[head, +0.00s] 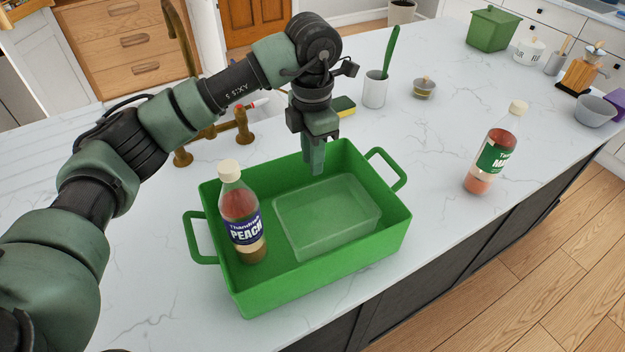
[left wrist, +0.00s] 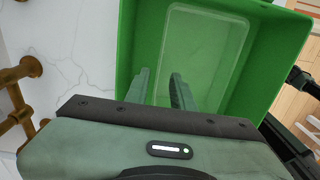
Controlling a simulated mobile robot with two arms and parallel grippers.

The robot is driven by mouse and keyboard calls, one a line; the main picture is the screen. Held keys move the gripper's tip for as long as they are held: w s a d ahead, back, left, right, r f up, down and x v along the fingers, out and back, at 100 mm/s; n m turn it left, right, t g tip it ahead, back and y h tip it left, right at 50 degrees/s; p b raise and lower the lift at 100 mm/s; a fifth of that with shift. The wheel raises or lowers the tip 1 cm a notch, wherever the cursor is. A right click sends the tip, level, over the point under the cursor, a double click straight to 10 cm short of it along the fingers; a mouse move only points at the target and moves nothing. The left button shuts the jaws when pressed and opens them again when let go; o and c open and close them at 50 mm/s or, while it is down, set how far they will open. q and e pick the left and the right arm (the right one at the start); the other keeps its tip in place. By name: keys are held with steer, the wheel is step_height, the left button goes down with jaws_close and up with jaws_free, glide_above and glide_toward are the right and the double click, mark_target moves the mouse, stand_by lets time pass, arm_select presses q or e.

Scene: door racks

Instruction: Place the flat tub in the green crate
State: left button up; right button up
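The flat tub (head: 325,220) is a shallow, see-through box lying inside the green crate (head: 325,287), toward its right side. The tub also shows in the left wrist view (left wrist: 205,50), within the crate's walls. My left gripper (head: 316,172) points down over the crate's far part, close to the tub's far edge. In the left wrist view its two fingers (left wrist: 160,82) stand apart with a gap between them. I cannot tell whether they touch the tub. My right gripper is in neither view.
A peach bottle (head: 241,215) stands in the crate's left end. Another bottle (head: 492,155) stands on the counter to the right. A cup with a green utensil (head: 375,90), a sponge (head: 343,106) and a brass faucet (head: 242,125) are behind.

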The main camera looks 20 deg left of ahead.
arm_select(q)
steer(key=shift+r, duration=1.4)
